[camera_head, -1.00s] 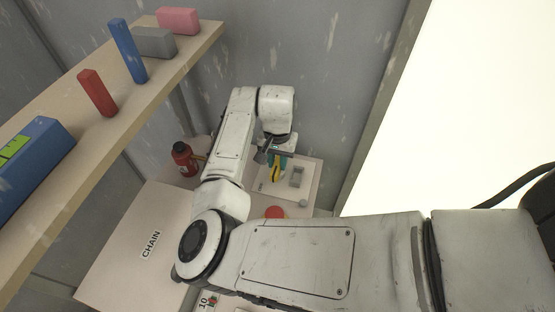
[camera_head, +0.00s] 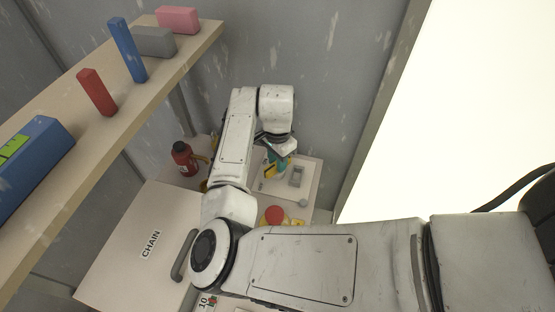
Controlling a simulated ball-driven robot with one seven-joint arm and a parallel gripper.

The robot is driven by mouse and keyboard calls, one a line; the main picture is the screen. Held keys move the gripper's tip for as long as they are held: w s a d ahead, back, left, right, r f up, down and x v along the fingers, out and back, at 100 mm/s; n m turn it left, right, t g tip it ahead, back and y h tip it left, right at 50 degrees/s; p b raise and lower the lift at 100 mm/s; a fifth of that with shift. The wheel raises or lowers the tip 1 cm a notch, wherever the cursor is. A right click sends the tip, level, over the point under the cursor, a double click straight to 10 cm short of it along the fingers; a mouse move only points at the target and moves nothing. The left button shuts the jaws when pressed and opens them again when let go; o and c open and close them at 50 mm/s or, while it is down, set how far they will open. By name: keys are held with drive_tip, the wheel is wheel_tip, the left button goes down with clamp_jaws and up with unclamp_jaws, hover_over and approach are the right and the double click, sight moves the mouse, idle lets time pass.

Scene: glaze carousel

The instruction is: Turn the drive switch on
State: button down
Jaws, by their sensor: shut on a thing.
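A pale panel plate (camera_head: 306,184) lies beyond my arm, near the back wall. On it is a small yellow switch handle (camera_head: 270,170), which I take to be the drive switch. A grey rectangular part (camera_head: 297,176) sits to its right on the same plate. My gripper (camera_head: 279,165) points down at the yellow handle and is shut on it, as far as I can see. My wrist hides the upper part of the grip. The lettering on the plate is too small to read, and the handle's exact setting is not clear.
A red button (camera_head: 275,214) is in front of the plate. A red bottle (camera_head: 184,159) stands to the left. The box marked CHAIN (camera_head: 130,235) has a grey handle (camera_head: 183,256). A shelf (camera_head: 160,85) with several coloured blocks runs along the upper left.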

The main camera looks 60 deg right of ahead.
drive_tip(key=m+b, duration=0.1)
drive_tip(key=m, duration=0.4)
drive_tip(key=shift+m, duration=0.3)
drive_tip(key=m+b, duration=0.1)
drive_tip(key=m, duration=0.4)
drive_tip(key=shift+m+b, duration=0.3)
drive_tip(key=shift+b, duration=0.1)
drive_tip(key=c, duration=0.9)
unclamp_jaws()
wheel_tip(320, 180, up, 11)
drive_tip(key=shift+f+b, duration=0.1)
drive_tip(key=shift+b, duration=0.3)
